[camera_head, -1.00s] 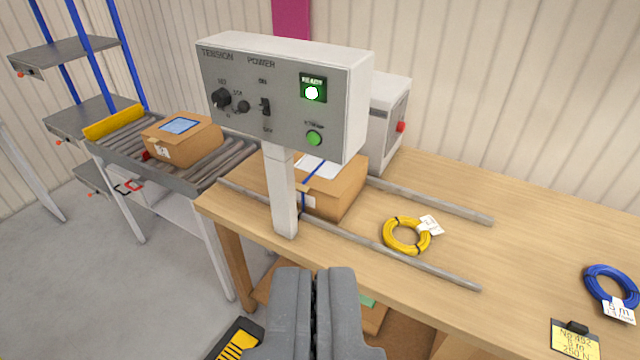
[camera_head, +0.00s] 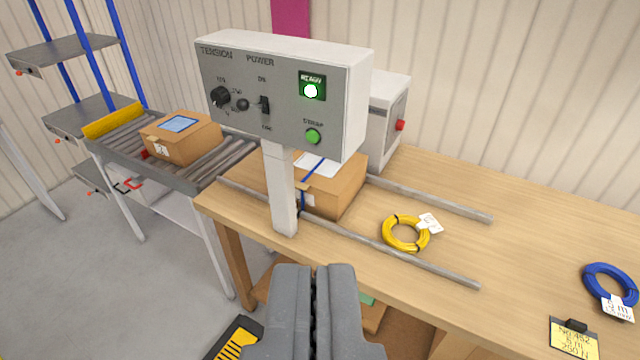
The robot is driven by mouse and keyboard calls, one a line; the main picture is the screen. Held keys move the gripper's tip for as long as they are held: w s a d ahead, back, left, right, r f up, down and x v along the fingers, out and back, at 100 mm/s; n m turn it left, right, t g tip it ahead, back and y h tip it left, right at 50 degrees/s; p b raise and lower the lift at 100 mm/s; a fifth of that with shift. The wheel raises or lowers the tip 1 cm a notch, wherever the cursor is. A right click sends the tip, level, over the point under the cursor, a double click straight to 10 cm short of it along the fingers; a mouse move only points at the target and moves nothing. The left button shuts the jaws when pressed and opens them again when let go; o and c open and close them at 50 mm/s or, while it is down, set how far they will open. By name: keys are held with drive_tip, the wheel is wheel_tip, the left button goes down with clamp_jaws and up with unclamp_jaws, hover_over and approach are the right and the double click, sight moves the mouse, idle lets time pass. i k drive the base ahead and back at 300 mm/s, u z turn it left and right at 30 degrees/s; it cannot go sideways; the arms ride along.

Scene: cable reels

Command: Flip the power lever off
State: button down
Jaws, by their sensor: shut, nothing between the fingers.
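The power lever (camera_head: 265,104) is a small black toggle under the word POWER on a grey control panel (camera_head: 283,132). Its upper end seems raised toward the ON mark, though it is small in the picture. The panel sits on a white post at the near edge of the bench. A green READY display (camera_head: 312,87) is lit on it, and a green button (camera_head: 313,136) sits below. My gripper (camera_head: 314,268) is shut and empty, low in the view, in front of the bench edge and below the panel, well apart from the lever.
A black tension knob (camera_head: 221,97) sits left of the lever. A strapped cardboard box (camera_head: 335,191) is behind the post. Two metal rails, a yellow cable coil (camera_head: 405,233) and a blue coil (camera_head: 611,285) lie on the wooden bench (camera_head: 520,250). A roller conveyor (camera_head: 205,165) is at left.

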sight(243, 105)
drive_tip(key=k, duration=0.6)
drive_tip(key=u, duration=0.35)
drive_tip(key=i, duration=1.65)
drive_tip(key=z, duration=0.7)
